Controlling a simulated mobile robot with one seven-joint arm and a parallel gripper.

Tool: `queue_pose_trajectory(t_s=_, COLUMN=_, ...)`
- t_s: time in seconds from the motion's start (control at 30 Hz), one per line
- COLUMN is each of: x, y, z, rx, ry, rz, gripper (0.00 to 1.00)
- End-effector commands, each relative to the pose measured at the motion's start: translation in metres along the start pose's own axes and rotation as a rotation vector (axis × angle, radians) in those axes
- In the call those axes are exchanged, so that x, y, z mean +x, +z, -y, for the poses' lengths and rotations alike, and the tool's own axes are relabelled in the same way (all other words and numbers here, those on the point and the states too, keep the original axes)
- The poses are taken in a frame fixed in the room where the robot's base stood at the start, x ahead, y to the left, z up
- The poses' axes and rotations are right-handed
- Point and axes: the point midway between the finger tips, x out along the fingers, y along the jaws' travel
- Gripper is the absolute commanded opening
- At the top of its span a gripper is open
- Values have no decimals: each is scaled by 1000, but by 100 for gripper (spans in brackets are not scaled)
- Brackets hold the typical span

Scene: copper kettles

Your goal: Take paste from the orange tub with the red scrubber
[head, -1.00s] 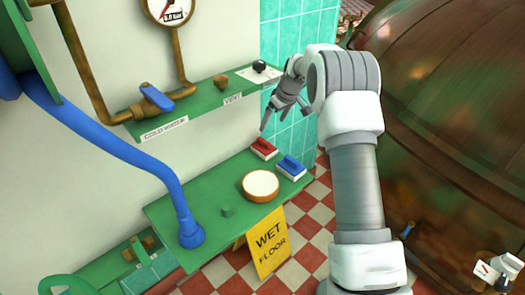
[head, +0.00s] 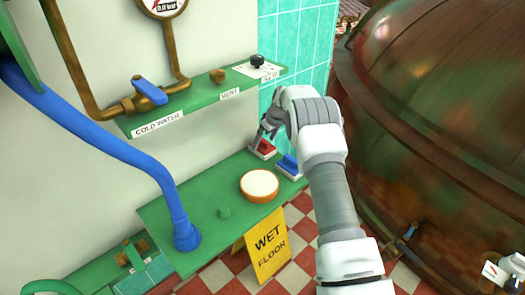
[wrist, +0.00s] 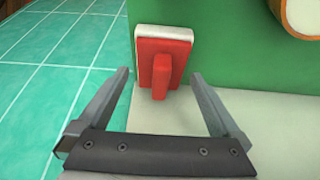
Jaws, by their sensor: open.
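The red scrubber (head: 264,148) lies at the back of the green lower shelf, by the wall. In the wrist view the red scrubber (wrist: 162,58) shows a red body with a raised red handle and a pale edge. My gripper (wrist: 160,85) is open, with one finger to each side of the handle and apart from it. In the head view my gripper (head: 262,140) is at the scrubber and partly covers it. The orange tub (head: 259,184), full of white paste, stands on the same shelf, nearer the front. Its edge (wrist: 302,18) shows at the top right of the wrist view.
A blue scrubber (head: 288,166) lies right beside the red one, partly behind my arm. A blue hose (head: 160,172) meets the shelf (head: 200,202) at left. The upper shelf (head: 200,97) with a valve overhangs the back. A yellow sign (head: 267,245) stands below.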

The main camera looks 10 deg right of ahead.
Motion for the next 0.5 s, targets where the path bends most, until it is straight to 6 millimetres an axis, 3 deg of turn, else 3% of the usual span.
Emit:
queue_pose_trajectory(t_s=0.03, x=14, y=2, z=2, rx=-2, ry=0, rz=1, gripper=100)
queue_pose_trajectory(t_s=0.2, x=29, y=1, z=1, rx=-1, ry=1, rz=0, gripper=100)
queue_pose_trajectory(t_s=0.47, x=30, y=0, z=1, rx=0, ry=1, rz=-1, gripper=100)
queue_pose_trajectory(t_s=0.5, x=30, y=0, z=1, rx=0, ry=1, rz=-1, gripper=95)
